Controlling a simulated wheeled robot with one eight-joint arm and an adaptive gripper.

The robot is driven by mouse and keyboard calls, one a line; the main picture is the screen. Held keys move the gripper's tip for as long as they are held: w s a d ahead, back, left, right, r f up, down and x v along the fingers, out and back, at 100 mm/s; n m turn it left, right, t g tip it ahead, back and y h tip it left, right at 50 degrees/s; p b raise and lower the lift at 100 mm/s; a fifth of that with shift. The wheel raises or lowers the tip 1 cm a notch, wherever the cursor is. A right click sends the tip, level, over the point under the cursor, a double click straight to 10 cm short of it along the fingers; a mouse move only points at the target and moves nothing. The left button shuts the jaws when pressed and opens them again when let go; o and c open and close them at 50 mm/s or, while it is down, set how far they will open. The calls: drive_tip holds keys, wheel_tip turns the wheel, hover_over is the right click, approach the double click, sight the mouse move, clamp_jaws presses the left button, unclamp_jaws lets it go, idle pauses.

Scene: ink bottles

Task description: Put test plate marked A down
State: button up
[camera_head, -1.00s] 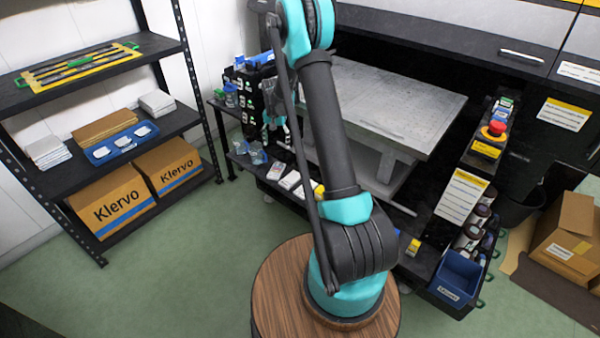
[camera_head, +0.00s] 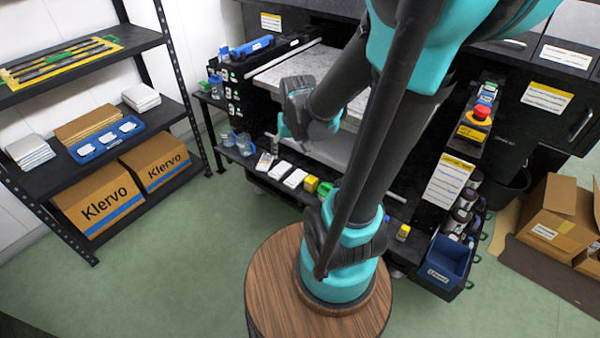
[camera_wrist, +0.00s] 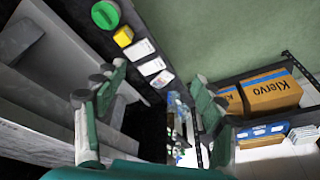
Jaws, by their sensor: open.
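White plates lie in a row on the black ledge of the machine, seen in the head view as one plate (camera_head: 279,170) and another plate (camera_head: 295,178). They also show in the wrist view as several pale plates (camera_wrist: 150,66). Their marks are too small to read, so I cannot tell which is A. My gripper (camera_head: 276,143) is above the ledge, near the left end of the row. In the wrist view my gripper (camera_wrist: 160,76) has its fingers wide apart, with no plate visibly held between them. The plates appear beyond the fingertips.
A yellow block (camera_head: 311,183) and green round item (camera_head: 325,189) sit beside the plates. Clear jars (camera_head: 244,145) stand to the left. A shelf with Klervo boxes (camera_head: 97,199) is at far left. The blue bin (camera_head: 446,262) is at right. Green floor between is clear.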

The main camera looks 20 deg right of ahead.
drive_tip(key=s+f+n, duration=0.1)
drive_tip(key=s+f, duration=0.1)
drive_tip(key=s, duration=0.6)
drive_tip(key=shift+d+t, duration=0.2)
drive_tip(key=shift+t, duration=0.2)
